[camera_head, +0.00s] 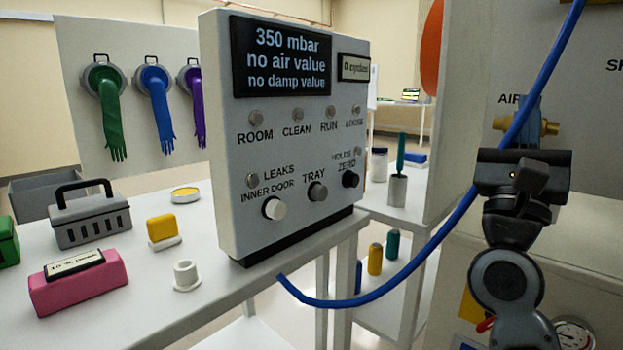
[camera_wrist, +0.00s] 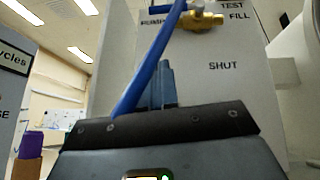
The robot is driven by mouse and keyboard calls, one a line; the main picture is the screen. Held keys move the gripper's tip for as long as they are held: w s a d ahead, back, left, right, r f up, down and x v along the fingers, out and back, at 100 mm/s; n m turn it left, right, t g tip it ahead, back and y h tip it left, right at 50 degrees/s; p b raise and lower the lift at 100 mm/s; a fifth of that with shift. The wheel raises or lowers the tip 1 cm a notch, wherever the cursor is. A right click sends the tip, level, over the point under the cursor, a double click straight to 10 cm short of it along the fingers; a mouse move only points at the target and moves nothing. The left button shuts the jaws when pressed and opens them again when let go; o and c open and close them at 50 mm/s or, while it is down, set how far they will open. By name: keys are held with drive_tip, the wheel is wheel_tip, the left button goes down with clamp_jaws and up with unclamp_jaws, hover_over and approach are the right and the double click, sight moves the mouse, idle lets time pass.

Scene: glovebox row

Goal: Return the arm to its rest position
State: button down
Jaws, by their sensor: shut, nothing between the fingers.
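My arm rises at the right of the head view, and my gripper (camera_head: 526,108) is at its upper end, in front of a pale panel with a brass valve (camera_head: 549,128). In the wrist view the fingers of my gripper (camera_wrist: 161,85) are together, with nothing seen between them. They point up toward the panel (camera_wrist: 225,95), below a brass fitting (camera_wrist: 203,20). I cannot tell how far they are from the panel. A blue hose (camera_head: 455,215) passes close beside my gripper; whether it touches is unclear.
A grey control box (camera_head: 285,130) stands on the white table (camera_head: 215,295). A pink block (camera_head: 78,283), a grey carrier (camera_head: 90,220), a yellow block (camera_head: 162,228) and a white spool (camera_head: 186,275) are left of it. Coloured gloves (camera_head: 155,95) hang behind.

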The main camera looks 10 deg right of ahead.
drive_tip(key=s+a+f+n+y, duration=0.3)
drive_tip(key=s+f+n+y, duration=0.2)
drive_tip(key=f+n, duration=0.35)
drive_tip(key=s+a+f+n+t+y, duration=0.1)
drive_tip(key=s+a+f+n+y, duration=0.1)
drive_tip(key=s+f+n+y, duration=0.5)
drive_tip(key=s+a+f+n+y, duration=0.3)
drive_tip(key=f+n, duration=0.7)
drive_tip(key=f, duration=0.1)
drive_tip(key=s+a+f+n+g+y, duration=0.3)
drive_tip(key=s+f+n, duration=0.45)
drive_tip(key=s, duration=0.25)
drive_tip(key=s+a+f+n+g+y, duration=0.1)
drive_tip(key=s+n+g, duration=0.1)
drive_tip(key=s+n, duration=0.4)
drive_tip(key=s+a+f+n+g+y, duration=0.1)
drive_tip(key=s+f+n+g, duration=0.15)
drive_tip(key=s, duration=0.55)
wheel_tip(320, 180, up, 19)
drive_tip(key=p, duration=1.8)
drive_tip(key=shift+w+d+n, duration=0.2)
drive_tip(key=shift+w+n, duration=0.05)
drive_tip(key=shift+n, duration=0.1)
